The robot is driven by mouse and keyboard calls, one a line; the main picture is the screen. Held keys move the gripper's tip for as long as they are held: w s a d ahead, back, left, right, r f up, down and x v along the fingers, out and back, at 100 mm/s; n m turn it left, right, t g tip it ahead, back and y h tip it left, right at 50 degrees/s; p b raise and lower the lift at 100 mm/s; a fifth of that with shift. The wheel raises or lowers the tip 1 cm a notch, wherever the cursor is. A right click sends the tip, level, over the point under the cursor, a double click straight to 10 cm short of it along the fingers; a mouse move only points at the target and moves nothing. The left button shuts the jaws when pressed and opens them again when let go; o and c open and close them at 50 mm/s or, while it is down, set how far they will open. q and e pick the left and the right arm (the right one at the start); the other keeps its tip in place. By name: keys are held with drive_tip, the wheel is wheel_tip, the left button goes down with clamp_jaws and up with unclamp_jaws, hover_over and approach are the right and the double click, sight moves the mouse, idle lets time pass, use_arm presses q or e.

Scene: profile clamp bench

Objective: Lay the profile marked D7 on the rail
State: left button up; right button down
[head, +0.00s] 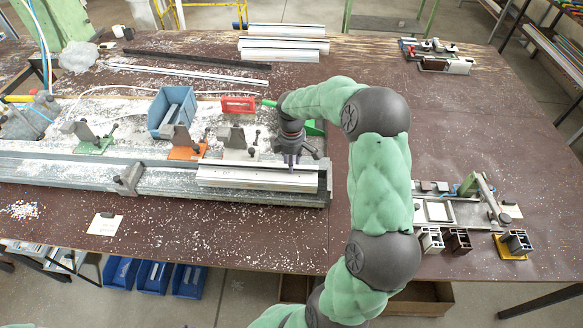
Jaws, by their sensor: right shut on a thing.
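A long white profile (257,178) lies lengthwise along the right end of the grey rail (160,183) on the bench. It looks level; whether it rests fully on the rail or is just above it I cannot tell. My right gripper (290,164) points down and is shut on this profile, right of its middle. No marking D7 is readable at this size. Several other pale profiles (284,48) lie at the back of the bench. My left gripper is not in view.
Clamps with orange (187,150) and green (95,144) bases stand behind the rail, near a blue bin (172,111) and a red box (238,104). A grey clamp (129,178) sits on the rail left of the profile. A fixture (455,208) with cut sections stands at right.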

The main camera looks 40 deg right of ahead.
drive_tip(key=shift+f, duration=1.5)
drive_tip(key=shift+f, duration=0.15)
drive_tip(key=c, duration=1)
unclamp_jaws()
drive_tip(key=shift+o, duration=0.2)
wheel_tip(320, 180, up, 12)
drive_tip(key=p, duration=0.1)
